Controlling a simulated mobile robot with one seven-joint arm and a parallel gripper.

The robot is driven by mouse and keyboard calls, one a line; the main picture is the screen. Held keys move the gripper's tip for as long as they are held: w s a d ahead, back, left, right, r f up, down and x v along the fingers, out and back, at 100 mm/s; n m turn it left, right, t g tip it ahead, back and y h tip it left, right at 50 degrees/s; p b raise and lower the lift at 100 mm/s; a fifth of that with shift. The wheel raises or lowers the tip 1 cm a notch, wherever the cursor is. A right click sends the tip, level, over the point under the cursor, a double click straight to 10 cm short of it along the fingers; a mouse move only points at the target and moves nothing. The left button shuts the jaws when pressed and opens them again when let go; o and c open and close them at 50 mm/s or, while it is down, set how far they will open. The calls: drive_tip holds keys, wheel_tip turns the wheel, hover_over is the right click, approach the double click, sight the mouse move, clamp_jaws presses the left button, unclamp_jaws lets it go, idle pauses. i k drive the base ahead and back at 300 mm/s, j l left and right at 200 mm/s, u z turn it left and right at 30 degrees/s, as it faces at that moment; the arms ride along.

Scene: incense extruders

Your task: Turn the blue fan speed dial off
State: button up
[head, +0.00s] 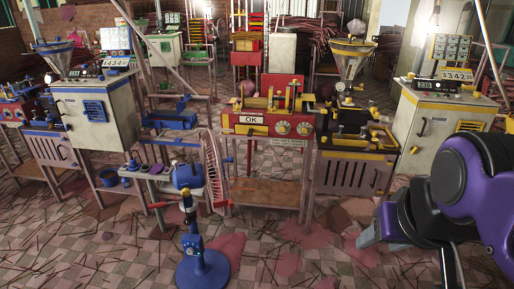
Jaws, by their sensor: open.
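A standing fan with a round blue base (203,270) stands on the floor left of centre. Its pinkish cage (212,170) is turned nearly edge-on, with a blue motor housing (187,176) to its left. A blue control box (192,244) sits low on its pole, with small light-coloured details. The speed dial is too small to make out clearly, and its setting cannot be read. My gripper (383,236) is at the lower right, partly hidden by my purple and black arm. It is open, well to the right of the fan and touching nothing visible.
A red and yellow extruder (268,122) on a stand is behind the fan. A white cabinet with blue trim (95,112) is at left and one with yellow trim (425,122) at right. The tiled floor between fan and gripper has sticks and pink powder patches.

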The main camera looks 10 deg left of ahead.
sight(191, 251)
drive_tip(key=u, duration=1.25)
drive_tip(key=z, duration=1.15)
drive_tip(key=k+j+u, duration=0.15)
drive_tip(key=j+u, duration=0.15)
drive_tip(key=u, duration=0.15)
drive_tip(key=k+j+u, duration=0.15)
drive_tip(key=j+u, duration=0.15)
drive_tip(key=u, duration=0.15)
drive_tip(key=i+j+z, duration=0.25)
drive_tip(key=i+j, duration=0.55)
drive_tip(key=i, duration=0.15)
